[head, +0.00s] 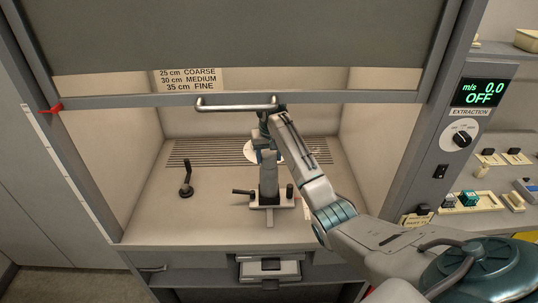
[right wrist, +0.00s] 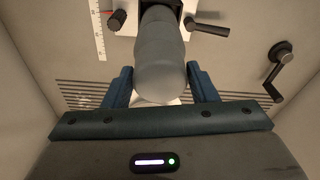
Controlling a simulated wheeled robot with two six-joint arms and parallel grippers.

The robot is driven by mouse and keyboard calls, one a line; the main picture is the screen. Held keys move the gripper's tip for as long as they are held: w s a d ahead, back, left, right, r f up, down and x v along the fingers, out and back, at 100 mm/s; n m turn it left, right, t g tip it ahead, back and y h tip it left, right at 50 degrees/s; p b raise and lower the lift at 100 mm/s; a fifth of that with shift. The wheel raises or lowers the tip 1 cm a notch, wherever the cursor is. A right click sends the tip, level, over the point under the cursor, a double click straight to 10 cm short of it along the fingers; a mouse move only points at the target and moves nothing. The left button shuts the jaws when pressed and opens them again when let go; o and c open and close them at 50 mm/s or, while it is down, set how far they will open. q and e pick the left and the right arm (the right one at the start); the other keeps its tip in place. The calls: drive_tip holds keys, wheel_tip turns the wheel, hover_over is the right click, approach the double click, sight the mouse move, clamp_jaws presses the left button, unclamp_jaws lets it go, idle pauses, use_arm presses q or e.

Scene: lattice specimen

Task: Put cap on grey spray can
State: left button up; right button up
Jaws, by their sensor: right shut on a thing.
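A smooth grey, round-ended body, which looks like the grey spray can (head: 269,182), stands in the hood above a small white-based fixture (head: 270,202). It also shows in the right wrist view (right wrist: 162,45), its rounded end towards the camera and its far end at a black part of the fixture. My right gripper (head: 266,152) is at its upper part. In the right wrist view its two blue fingers (right wrist: 158,72) are on either side of the grey body, shut on it. I cannot make out a separate cap. My left gripper is out of view.
A dark crank (head: 186,179) stands on the hood floor at left, and a slotted grille (head: 205,152) lies behind. Floor between crank and fixture is clear. A side counter (head: 490,180) holds small items.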

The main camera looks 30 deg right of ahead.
sight(269, 154)
drive_tip(key=shift+s+f, duration=0.1)
drive_tip(key=shift+f, duration=0.45)
drive_tip(key=shift+a+f, duration=0.1)
drive_tip(key=shift+f, duration=0.05)
idle(0.9)
drive_tip(key=o, duration=0.9)
drive_tip(key=shift+c, duration=0.2)
drive_tip(key=shift+o, duration=0.7)
drive_tip(key=o, duration=0.5)
drive_tip(key=shift+r, duration=0.2)
drive_tip(key=shift+s+r, duration=0.15)
drive_tip(key=shift+r, duration=2.3)
drive_tip(key=shift+r, duration=0.1)
